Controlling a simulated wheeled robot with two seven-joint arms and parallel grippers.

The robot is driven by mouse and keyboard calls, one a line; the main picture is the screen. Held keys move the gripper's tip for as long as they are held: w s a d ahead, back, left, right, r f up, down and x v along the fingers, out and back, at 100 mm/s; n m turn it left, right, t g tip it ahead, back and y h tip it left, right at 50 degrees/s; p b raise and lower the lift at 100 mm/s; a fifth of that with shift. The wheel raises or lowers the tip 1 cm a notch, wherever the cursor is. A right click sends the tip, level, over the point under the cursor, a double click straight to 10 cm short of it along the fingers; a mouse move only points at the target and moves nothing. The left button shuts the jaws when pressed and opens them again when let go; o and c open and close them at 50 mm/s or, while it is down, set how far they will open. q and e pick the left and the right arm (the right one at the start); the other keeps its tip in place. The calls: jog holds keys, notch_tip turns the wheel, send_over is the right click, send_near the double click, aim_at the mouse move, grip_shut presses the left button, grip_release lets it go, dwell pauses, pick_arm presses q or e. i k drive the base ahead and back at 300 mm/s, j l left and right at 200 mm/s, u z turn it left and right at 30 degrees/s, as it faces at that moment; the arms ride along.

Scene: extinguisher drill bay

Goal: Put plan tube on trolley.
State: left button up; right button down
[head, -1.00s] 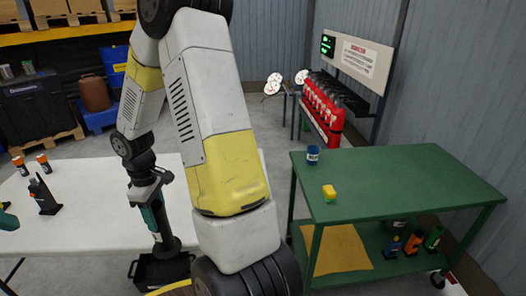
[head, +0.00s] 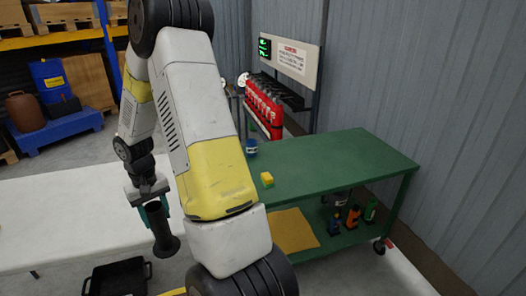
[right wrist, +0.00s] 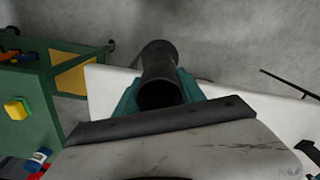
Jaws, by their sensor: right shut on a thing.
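The plan tube (head: 161,230) is a dark tube with a flared lower end. My right gripper (head: 155,208) is shut on it and holds it near the right end of the white table; it looks roughly upright, slightly tilted. In the right wrist view the tube (right wrist: 160,75) sits between the teal fingers (right wrist: 160,95). The green trolley (head: 330,160) stands to the right of my arm, apart from the tube. Part of the trolley (right wrist: 40,75) also shows at the left of the right wrist view. My left gripper is not in view.
A blue tin (head: 251,147) and a yellow-green block (head: 267,180) stand on the trolley's left side; its right top is bare. Its lower shelf holds a yellow cloth (head: 293,231) and several bottles. A black tray (head: 117,278) lies low by the white table (head: 60,210). Red extinguishers (head: 265,105) stand behind.

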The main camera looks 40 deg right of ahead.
aim_at(329, 162)
jog(key=l+z, duration=0.15)
jog(key=z, duration=0.2)
jog(key=l+z, duration=0.1)
jog(key=z, duration=0.2)
jog(key=l+z, duration=0.15)
jog(key=z, duration=0.2)
jog(key=i+l, duration=0.15)
jog(key=l, duration=0.2)
jog(key=i+l, duration=0.15)
jog(key=l, duration=0.15)
jog(key=i+l, duration=0.1)
jog(key=l, duration=0.25)
jog(key=i+l, duration=0.15)
jog(key=l, duration=0.15)
jog(key=i, duration=0.65)
